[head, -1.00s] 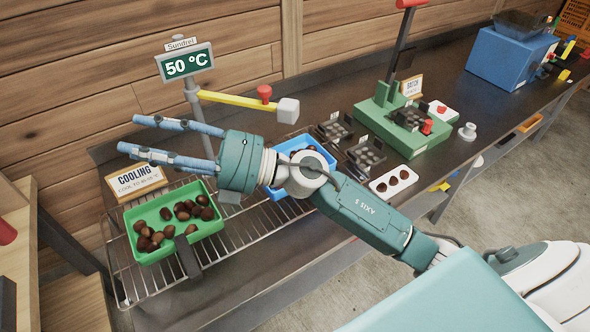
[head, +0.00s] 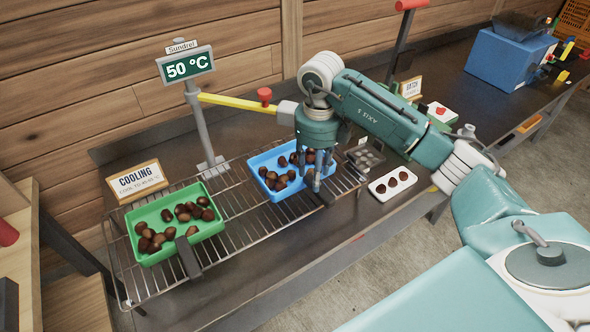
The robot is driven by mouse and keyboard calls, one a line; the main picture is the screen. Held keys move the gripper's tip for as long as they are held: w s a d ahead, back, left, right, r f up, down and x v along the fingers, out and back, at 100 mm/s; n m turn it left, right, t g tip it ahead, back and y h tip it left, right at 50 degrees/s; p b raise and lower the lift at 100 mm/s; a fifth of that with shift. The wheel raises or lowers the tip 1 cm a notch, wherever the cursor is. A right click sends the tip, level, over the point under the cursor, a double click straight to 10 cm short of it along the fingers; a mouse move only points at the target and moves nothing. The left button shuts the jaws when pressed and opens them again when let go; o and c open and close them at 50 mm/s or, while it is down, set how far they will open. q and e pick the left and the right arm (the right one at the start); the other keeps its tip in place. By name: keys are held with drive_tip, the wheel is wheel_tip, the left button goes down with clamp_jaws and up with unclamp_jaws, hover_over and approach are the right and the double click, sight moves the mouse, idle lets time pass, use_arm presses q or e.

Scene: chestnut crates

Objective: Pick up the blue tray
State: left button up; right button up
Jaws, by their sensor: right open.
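The blue tray (head: 262,160) sits on the wire cooling rack (head: 240,228) with several chestnuts in it. My right gripper (head: 318,186) points down over the tray's right end, its fingers apart. The fingers hide part of the tray's right side, and I cannot tell whether they touch it. My left gripper is not in view.
A green tray (head: 148,258) with several chestnuts stands on the rack to the left. Behind are a COOLING sign (head: 137,181) and a post with a 50 °C display (head: 186,66). A white plate with chestnuts (head: 381,189) lies to the right.

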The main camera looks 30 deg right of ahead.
wheel_tip(320, 180, down, 2)
wheel_tip(320, 180, down, 5)
drive_tip(key=p, duration=0.3)
drive_tip(key=shift+w+d, duration=0.1)
drive_tip(key=shift+f, duration=0.25)
drive_tip(key=shift+w+r, duration=0.1)
drive_tip(key=shift+w, duration=0.05)
clamp_jaws()
